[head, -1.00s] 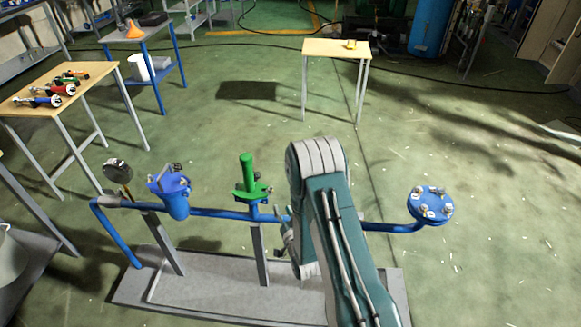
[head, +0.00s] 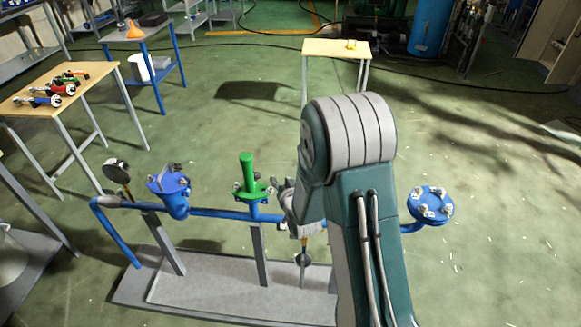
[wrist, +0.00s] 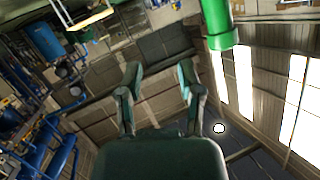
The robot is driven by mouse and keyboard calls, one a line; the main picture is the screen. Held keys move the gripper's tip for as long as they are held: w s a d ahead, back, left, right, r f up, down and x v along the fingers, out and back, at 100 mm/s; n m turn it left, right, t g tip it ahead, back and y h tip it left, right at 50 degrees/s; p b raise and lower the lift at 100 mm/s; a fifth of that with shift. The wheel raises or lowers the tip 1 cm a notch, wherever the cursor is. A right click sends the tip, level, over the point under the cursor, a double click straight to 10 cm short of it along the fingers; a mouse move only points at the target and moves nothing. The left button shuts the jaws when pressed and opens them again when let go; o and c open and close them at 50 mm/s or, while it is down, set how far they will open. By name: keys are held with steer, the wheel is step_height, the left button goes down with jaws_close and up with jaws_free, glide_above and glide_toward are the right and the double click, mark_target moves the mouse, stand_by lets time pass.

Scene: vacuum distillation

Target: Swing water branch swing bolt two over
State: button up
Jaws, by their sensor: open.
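The blue branch pipe (head: 222,213) runs across the low stand. At its left is a tilted blue pot (head: 169,184) with metal bolts about its lid. At its right end is a round blue flange (head: 430,206) with several bolts around its rim. I cannot tell which bolt is number two. A green valve (head: 247,175) stands upright between them. My gripper shows in the wrist view with two fingers apart and nothing between them (wrist: 158,82). It points up toward the roof, with a green cylinder (wrist: 218,25) at upper right. In the head view my arm covers most of it, just right of the green valve.
A gauge (head: 117,169) stands left of the pot. The stand's plate (head: 215,290) lies below the pipe. A wooden table (head: 60,85) with coloured tools is at left, a small table (head: 336,48) at the back. Open floor lies beyond the pipe.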

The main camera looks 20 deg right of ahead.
steer(key=s+r+g, duration=0.2)
steer(key=s+r, duration=0.2)
steer(key=r, duration=0.2)
steer(key=s+r+n+g, duration=0.1)
steer(key=s+r+g, duration=0.1)
steer(key=s+r, duration=0.3)
step_height(320, 180, up, 2)
steer(key=shift+r+h, duration=0.25)
steer(key=shift+h, duration=0.15)
steer(key=shift+c, duration=0.3)
